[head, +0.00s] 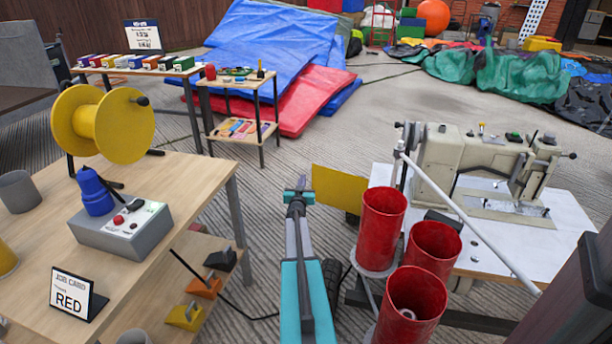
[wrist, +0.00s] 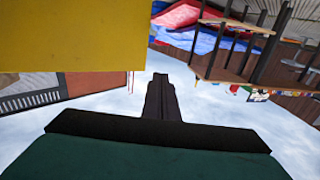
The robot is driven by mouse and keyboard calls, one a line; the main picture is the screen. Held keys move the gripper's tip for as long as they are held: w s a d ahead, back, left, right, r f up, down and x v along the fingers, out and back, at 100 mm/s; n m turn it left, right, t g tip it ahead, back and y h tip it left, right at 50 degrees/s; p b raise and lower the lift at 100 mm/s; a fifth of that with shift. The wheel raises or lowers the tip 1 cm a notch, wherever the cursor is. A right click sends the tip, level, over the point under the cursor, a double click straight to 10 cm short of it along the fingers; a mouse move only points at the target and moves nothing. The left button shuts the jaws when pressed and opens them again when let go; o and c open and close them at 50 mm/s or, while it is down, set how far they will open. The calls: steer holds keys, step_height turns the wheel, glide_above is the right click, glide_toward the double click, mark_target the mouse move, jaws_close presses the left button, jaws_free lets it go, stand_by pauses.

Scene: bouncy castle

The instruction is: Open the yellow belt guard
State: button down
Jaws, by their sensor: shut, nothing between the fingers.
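The yellow belt guard (head: 340,188) is a flat yellow plate at the left side of the sewing machine table, behind the red cylinders. In the wrist view its flat face (wrist: 70,35) fills the upper left. My gripper (head: 300,185) is just left of the plate's left edge in the head view. The gripper's fingers (wrist: 160,85) are shut with nothing between them. In the wrist view there is a small gap in the picture between fingertips and plate; I cannot tell whether they touch. The guard's hinge and what lies behind it are hidden.
The sewing machine (head: 480,165) stands on a white table (head: 500,250) at right. Three red cylinders (head: 412,300) and a slanting grey rod (head: 465,218) are in front. A wooden bench (head: 190,190) with a yellow reel (head: 100,122) is at left.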

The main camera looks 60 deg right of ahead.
steer(key=a+p, duration=0.2)
steer(key=a, duration=0.5)
steer(key=shift+s+a, duration=0.2)
steer(key=shift+s, duration=0.1)
